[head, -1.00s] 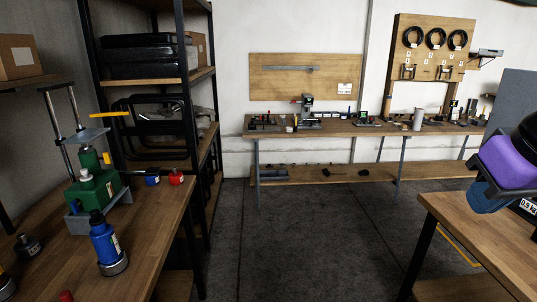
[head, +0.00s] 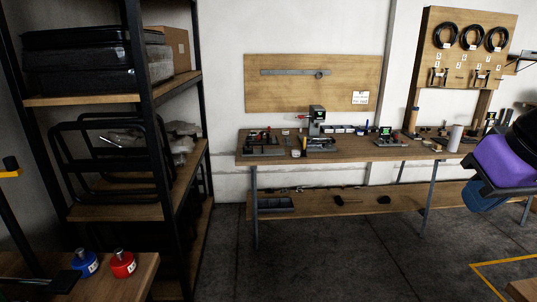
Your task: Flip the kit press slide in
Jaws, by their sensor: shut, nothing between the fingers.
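My arm's purple and black part shows at the right edge. My gripper is not in view, and the bench is well ahead of me.
A black shelf rack (head: 140,100) stands close on the left. A wooden table (head: 140,277) with a blue can (head: 86,265) and a red can (head: 123,266) is at the lower left. Another table corner (head: 522,289) is at the lower right. The dark floor (head: 340,260) between is clear.

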